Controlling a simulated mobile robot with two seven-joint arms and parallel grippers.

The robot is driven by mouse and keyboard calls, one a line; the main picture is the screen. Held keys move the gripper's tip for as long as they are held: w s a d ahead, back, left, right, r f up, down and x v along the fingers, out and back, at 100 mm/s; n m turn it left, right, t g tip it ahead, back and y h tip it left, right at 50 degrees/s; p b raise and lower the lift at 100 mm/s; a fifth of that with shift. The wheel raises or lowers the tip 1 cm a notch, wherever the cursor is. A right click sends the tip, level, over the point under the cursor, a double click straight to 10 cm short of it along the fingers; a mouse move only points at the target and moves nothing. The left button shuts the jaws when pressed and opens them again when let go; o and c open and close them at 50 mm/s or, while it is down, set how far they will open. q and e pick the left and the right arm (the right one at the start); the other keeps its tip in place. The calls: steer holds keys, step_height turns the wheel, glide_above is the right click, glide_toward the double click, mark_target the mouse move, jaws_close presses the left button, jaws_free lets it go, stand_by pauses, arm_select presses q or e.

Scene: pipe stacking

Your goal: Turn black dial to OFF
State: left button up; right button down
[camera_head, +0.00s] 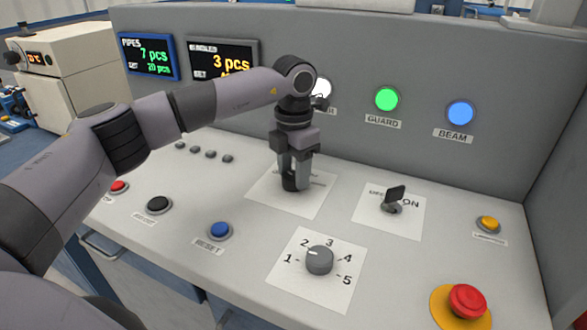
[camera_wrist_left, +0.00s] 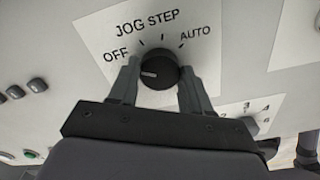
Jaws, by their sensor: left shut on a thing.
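The black dial (camera_head: 290,183) sits on a white label plate (camera_head: 318,204) on the console, partly hidden by my left gripper (camera_head: 293,181). In the left wrist view the dial (camera_wrist_left: 158,68) shows between the two fingers of my left gripper (camera_wrist_left: 157,82). The gripper is shut on it, one finger on each side. The plate around it reads OFF, JOG, STEP and AUTO. The dial's white mark is on its left side, pointing left, toward the OFF side. My right gripper is in neither view.
A grey numbered knob (camera_head: 319,260), a black key switch (camera_head: 394,198), a blue button (camera_head: 220,230) and a red emergency button (camera_head: 467,301) stand around the dial. Behind rises a grey panel with a green lamp (camera_head: 387,99) and a blue lamp (camera_head: 460,112).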

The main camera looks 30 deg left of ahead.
mark_target(294, 176)
arm_select(q)
steer(key=o, duration=1.1)
steer(key=shift+c, duration=0.2)
steer(key=shift+r, duration=0.1)
step_height(294, 176, up, 7)
